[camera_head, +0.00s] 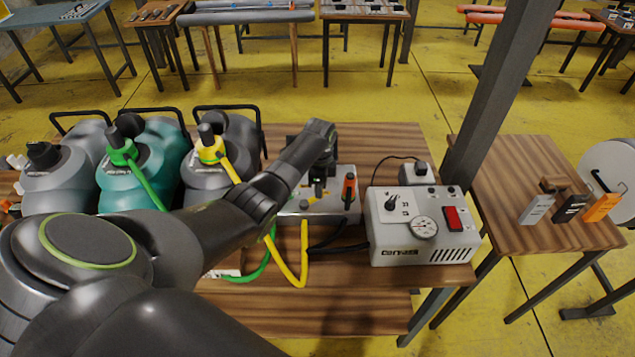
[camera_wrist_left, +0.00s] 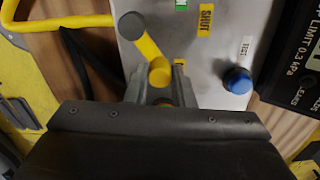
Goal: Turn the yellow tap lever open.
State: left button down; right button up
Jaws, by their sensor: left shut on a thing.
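The yellow tap lever (camera_wrist_left: 150,50) shows in the left wrist view, a yellow bar with a dark grey round end, slanting up and left from its near end. My left gripper (camera_wrist_left: 161,88) is shut on the lever's near yellow end, between its two grey fingers. The panel also shows in the left wrist view (camera_wrist_left: 205,60), with a yellow SHUT label (camera_wrist_left: 206,19), a TEST label and a blue button (camera_wrist_left: 237,80). My right gripper is not in view.
A red-handled lever (camera_head: 349,190) stands at the panel's right. A grey box with a gauge (camera_head: 424,227) sits right of it. Yellow (camera_head: 304,262) and green hoses run in front of the panel. Several capped containers stand at left. The table's front right (camera_head: 350,310) is clear.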

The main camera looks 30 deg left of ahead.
pick_arm(q)
jog(key=shift+d, duration=0.15)
dwell(0.4)
jog(key=c, duration=1.2)
grip_release()
jog(key=shift+c, duration=0.2)
jog(key=shift+r, duration=0.1)
notch_tip(320, 180, up, 17)
jog(key=shift+r+p, duration=0.15)
jog(key=shift+p, duration=0.2)
